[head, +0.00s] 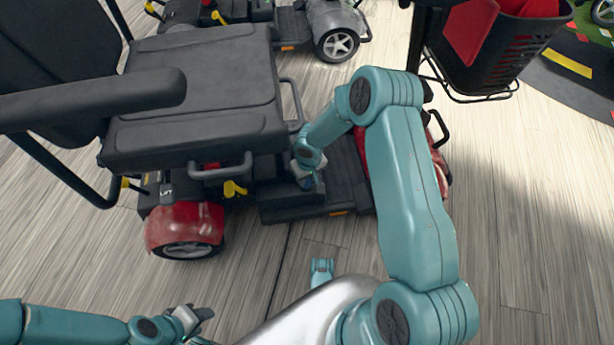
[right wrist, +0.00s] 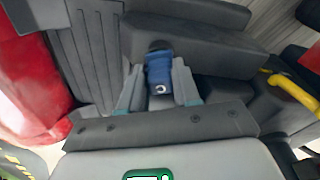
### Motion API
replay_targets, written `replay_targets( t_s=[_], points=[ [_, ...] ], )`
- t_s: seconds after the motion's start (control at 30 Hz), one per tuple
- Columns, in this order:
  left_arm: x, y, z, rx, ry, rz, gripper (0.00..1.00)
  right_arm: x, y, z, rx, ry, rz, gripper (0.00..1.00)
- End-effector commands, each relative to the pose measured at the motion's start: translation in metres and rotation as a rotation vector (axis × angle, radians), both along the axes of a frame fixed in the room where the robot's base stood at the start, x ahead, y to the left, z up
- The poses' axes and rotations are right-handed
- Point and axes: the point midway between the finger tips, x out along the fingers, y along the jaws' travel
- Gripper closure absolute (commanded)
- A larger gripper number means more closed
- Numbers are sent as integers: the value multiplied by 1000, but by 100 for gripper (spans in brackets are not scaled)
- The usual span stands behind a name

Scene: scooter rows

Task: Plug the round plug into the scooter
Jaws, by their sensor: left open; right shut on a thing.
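The scooter (head: 205,95) with a black seat and red fenders stands at the left centre of the head view. My right gripper (head: 308,181) is low beside its dark body, under the seat's front edge. In the right wrist view this gripper (right wrist: 159,90) is shut on a blue round plug (right wrist: 158,68). The plug's far end points at the dark housing (right wrist: 190,45) of the scooter and meets a dark round spot there. The socket is hidden, so I cannot tell how deep the plug sits. My left gripper (head: 200,316) is open and empty, low at the left.
A black basket (head: 490,50) with red contents hangs at the upper right. Another scooter's wheel (head: 338,45) stands behind. A yellow lever (right wrist: 293,90) is right of the plug in the right wrist view. The wooden floor (head: 530,210) at right is clear.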

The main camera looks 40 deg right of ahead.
Motion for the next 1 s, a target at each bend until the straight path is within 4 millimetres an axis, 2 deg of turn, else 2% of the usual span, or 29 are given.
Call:
replay_targets(
  t_s=[0.2, 0.23, 0.3, 0.63, 0.77, 1.0],
  points=[
    [0, 0, -6, 0, 0, 0, 57, 0, 0, -5, 0, 0, 0, 99],
    [0, 0, -5, 0, 0, 0, 57, 0, 0, -4, 0, 0, 0, 62],
    [0, 0, -4, 0, 0, 0, 57, 0, 0, -4, 0, 0, 0, 39],
    [2, 0, -4, 1, -6, 1, 57, 0, 0, -4, 0, 0, 0, 39],
    [17, 3, -4, 11, -56, 7, 57, 0, 0, -4, 0, 0, 0, 39],
    [0, 0, 28, 0, 1, 0, 57, -6, 1, 62, -1, -3, 0, 39]
  ],
)
